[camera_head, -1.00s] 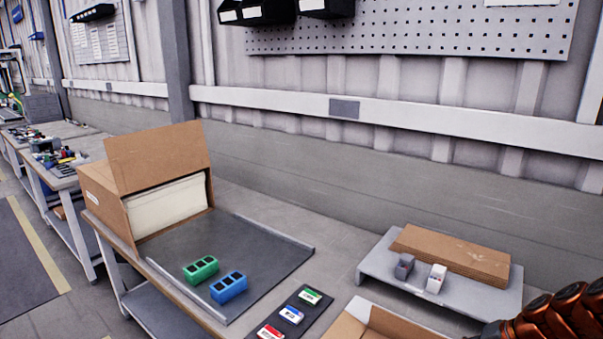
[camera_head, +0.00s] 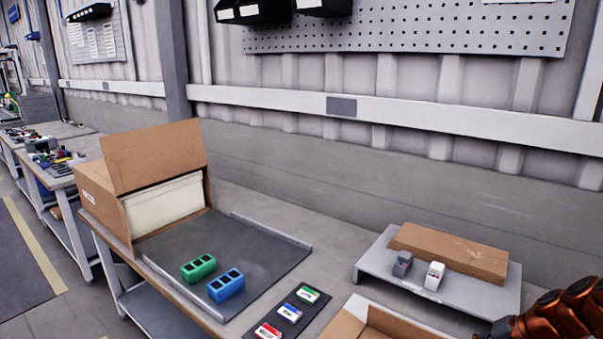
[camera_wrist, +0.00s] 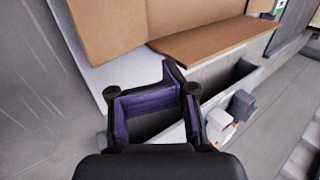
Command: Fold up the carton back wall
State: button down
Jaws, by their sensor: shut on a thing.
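A brown carton (camera_head: 395,325) lies open at the bottom edge of the head view. Only its upper flaps show, and the rest is cut off. In the wrist view, brown cardboard panels (camera_wrist: 215,38) fill the top, over a light grey surface. I cannot tell which panel is the back wall. My gripper (camera_wrist: 152,95) is in the middle of the wrist view, below the cardboard. Its dark, purple-padded fingers stand apart, and what lies between them is not clear. The head view shows only part of my arm at the lower right.
A grey riser (camera_head: 375,262) holds a stack of flat cardboard (camera_head: 450,252) and two small devices, one grey (camera_head: 402,263) and one white (camera_head: 434,275). A larger carton (camera_head: 155,150), a dark tray (camera_head: 255,250), and green (camera_head: 198,267) and blue (camera_head: 226,286) blocks stand left.

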notch_tip(320, 180, up, 7)
jog(key=p, duration=0.1)
dwell(0.5)
jog(key=shift+a, duration=0.15)
dwell(0.5)
jog(key=s+a+r+n+g, duration=0.1)
jog(key=s+a+r+n, duration=0.15)
jog(key=a, duration=0.35)
jog(key=s+a+r+n+g+h, duration=0.1)
jog(key=s+a+r, duration=0.15)
jog(key=a, duration=0.35)
jog(key=s+a+r+n+g, duration=0.1)
jog(key=s+a+n, duration=0.1)
jog(key=s+a, duration=0.3)
jog(key=s+a+n+g+h, duration=0.1)
jog(key=s+a+h, duration=0.1)
jog(key=s, duration=0.7)
jog(key=s+a+n+g+h+p, duration=0.1)
jog(key=s+a+h, duration=0.1)
jog(key=s, duration=0.7)
jog(key=shift+s+a+r+g+p, duration=0.3)
jog(key=shift+s+a+r+g, duration=0.1)
jog(key=shift+a+r, duration=0.1)
